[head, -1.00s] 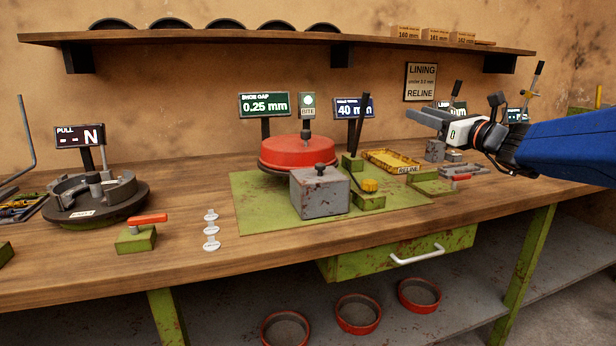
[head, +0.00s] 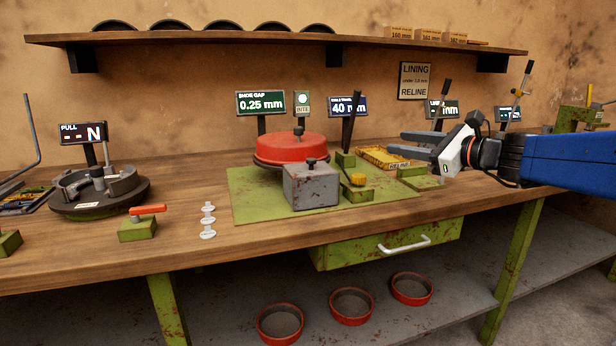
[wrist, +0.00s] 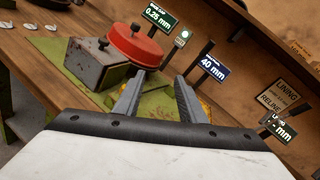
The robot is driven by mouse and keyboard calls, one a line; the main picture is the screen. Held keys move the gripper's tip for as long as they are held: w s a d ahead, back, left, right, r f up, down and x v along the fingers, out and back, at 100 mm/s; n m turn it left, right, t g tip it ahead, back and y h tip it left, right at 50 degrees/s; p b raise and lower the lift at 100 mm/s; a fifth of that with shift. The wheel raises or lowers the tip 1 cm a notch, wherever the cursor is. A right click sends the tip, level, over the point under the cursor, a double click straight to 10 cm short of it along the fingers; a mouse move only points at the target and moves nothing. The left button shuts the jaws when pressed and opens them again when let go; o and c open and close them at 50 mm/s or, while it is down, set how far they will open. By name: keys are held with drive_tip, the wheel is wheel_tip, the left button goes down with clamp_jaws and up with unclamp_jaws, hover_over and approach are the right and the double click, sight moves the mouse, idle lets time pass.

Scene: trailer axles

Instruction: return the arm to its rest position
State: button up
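My gripper (head: 409,143) is at the right of the head view, above the right part of the bench and pointing left. Its two grey fingers are spread apart with nothing between them. In the wrist view the fingers (wrist: 158,92) also show apart and empty. My blue arm reaches in from the right edge. Below and beyond the fingers lies a yellow tray (head: 376,157) marked RELINE, partly covered by the gripper in the head view.
A red drum (head: 290,149) and a grey block (head: 316,186) stand on a green mat (head: 250,208) left of my gripper. Sign posts and upright levers stand behind. A wall shelf (head: 280,42) runs above. The front right bench top (head: 470,195) is clear.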

drive_tip(key=s+a+f+n+g+h, duration=0.2)
drive_tip(key=s+a+f+n+g, duration=0.1)
drive_tip(key=s+f+n, duration=0.4)
drive_tip(key=s+a+f+n+g+h, duration=0.1)
drive_tip(key=s+a+f+n+g, duration=0.15)
drive_tip(key=s+f+n, duration=0.5)
drive_tip(key=s+d+f+n+g+h, duration=0.1)
drive_tip(key=s+d+f+n+h, duration=0.2)
drive_tip(key=s+f, duration=0.5)
drive_tip(key=s+d+f+n+g+h, duration=0.2)
drive_tip(key=s+d+f+n+h, duration=0.2)
drive_tip(key=s, duration=0.6)
drive_tip(key=d+f+n, duration=0.2)
drive_tip(key=d+f, duration=0.1)
drive_tip(key=d, duration=0.1)
drive_tip(key=shift+s+f, duration=0.2)
drive_tip(key=shift+f, duration=0.15)
drive_tip(key=shift+c, duration=0.6)
